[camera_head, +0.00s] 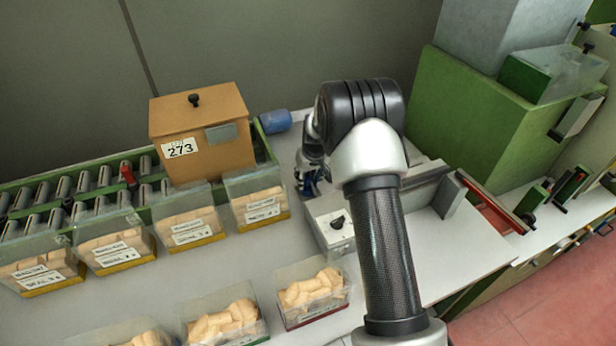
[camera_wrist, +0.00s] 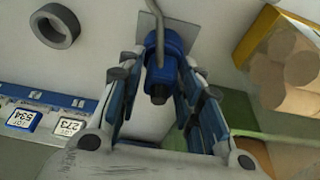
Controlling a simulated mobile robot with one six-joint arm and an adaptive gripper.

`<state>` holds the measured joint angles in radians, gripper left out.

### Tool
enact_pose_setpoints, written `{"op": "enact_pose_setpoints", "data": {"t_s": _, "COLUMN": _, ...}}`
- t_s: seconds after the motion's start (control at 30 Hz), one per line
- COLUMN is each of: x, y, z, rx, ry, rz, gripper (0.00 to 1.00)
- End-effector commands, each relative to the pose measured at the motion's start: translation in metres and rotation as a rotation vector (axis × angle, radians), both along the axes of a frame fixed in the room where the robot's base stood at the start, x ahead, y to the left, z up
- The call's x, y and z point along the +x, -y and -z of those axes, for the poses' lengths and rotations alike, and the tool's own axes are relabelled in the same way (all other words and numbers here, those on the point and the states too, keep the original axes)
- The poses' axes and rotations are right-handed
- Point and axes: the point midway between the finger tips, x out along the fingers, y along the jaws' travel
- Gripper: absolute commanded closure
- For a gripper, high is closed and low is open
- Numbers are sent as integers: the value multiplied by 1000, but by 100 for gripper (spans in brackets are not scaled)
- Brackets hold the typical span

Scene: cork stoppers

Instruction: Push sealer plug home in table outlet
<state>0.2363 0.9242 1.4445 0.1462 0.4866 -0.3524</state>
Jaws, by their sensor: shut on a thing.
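My gripper (camera_wrist: 161,88) is shut on the blue plug (camera_wrist: 164,48) in the wrist view, with one finger on each side of it. The plug has a dark end, and a grey cable (camera_wrist: 153,12) runs across it to the top edge. A grey plate (camera_wrist: 183,36) lies behind the plug on the pale table. I cannot tell how far the plug sits in an outlet; the outlet's opening is hidden. In the head view my gripper (camera_head: 308,182) is low at the table, partly hidden behind my arm.
A pale box with a black knob (camera_head: 336,224) stands close right of my gripper. Clear bins of corks (camera_head: 255,207) and the wooden box marked 273 (camera_head: 203,135) stand left. A blue cylinder (camera_head: 274,121) lies behind. The wrist view shows a dark ring (camera_wrist: 55,26) and a labelled blue strip (camera_wrist: 45,97).

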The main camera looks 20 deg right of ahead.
Motion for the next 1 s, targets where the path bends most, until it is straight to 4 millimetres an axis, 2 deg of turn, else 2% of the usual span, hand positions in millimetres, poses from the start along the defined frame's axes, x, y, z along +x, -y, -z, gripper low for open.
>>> {"op": "enact_pose_setpoints", "data": {"t_s": 0.03, "x": 1, "y": 0, "z": 0, "rx": -1, "ry": 3, "rz": 0, "gripper": 92}}
{"op": "enact_pose_setpoints", "data": {"t_s": 0.07, "x": 1, "y": 0, "z": 0, "rx": -1, "ry": 3, "rz": 0, "gripper": 66}}
{"op": "enact_pose_setpoints", "data": {"t_s": 0.4, "x": 1, "y": 0, "z": 0, "rx": -1, "ry": 2, "rz": 0, "gripper": 44}}
{"op": "enact_pose_setpoints", "data": {"t_s": 0.77, "x": 0, "y": 0, "z": -3, "rx": -1, "ry": 2, "rz": 0, "gripper": 44}}
{"op": "enact_pose_setpoints", "data": {"t_s": 0.87, "x": -3, "y": 0, "z": -14, "rx": -1, "ry": 4, "rz": 0, "gripper": 44}}
{"op": "enact_pose_setpoints", "data": {"t_s": 1.0, "x": -10, "y": 0, "z": -40, "rx": -1, "ry": 5, "rz": 0, "gripper": 44}}
